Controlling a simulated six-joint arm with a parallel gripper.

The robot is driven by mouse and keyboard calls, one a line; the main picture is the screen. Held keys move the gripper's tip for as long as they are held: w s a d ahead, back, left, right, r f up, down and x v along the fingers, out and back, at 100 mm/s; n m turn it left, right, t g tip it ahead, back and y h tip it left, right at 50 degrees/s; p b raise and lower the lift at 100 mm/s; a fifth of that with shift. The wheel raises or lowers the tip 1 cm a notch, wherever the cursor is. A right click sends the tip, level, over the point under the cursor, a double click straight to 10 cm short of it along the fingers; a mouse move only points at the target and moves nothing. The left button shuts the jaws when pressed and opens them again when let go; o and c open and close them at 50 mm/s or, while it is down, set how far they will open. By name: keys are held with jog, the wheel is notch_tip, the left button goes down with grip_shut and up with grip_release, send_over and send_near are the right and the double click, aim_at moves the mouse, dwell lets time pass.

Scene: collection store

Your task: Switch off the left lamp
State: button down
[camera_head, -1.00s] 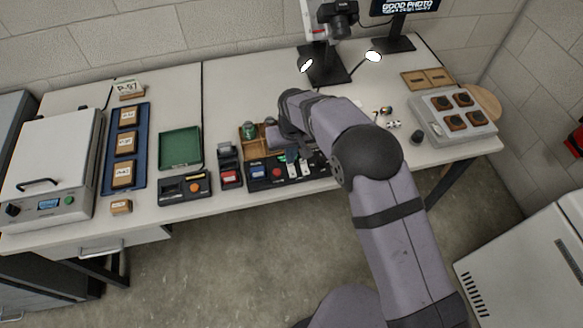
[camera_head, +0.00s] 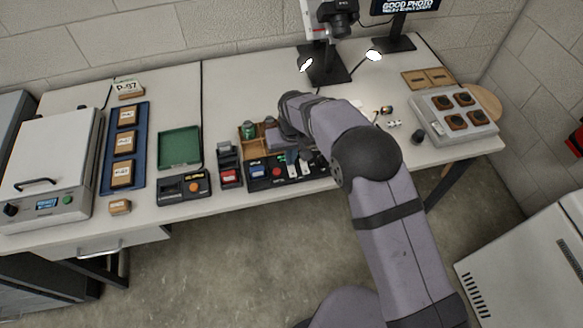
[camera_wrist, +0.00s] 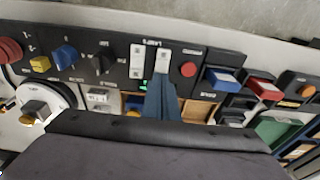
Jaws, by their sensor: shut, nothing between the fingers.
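The left lamp (camera_head: 305,65) and the right lamp (camera_head: 373,56) both have bright white heads in the head view. The control panel (camera_head: 254,184) at the table's front carries two white rocker switches. The wrist view shows the panel turned round, with one switch (camera_wrist: 137,61) on the left and one (camera_wrist: 162,61) on the right. My gripper (camera_wrist: 160,84) is shut and empty, its tips over the panel beside the near end of the right-hand switch in that view. I cannot tell whether they touch.
A red button (camera_wrist: 188,69) sits beside the switches, and a black knob (camera_wrist: 104,60) on their other side. A wooden compartment tray (camera_head: 243,142) stands just behind the panel. A green tray (camera_head: 180,147) and a dark box with an orange button (camera_head: 184,189) stand to the left.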

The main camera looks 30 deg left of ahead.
jog(key=shift+f, duration=0.2)
notch_tip(320, 180, up, 7)
jog(key=p, duration=0.4)
dwell(0.7)
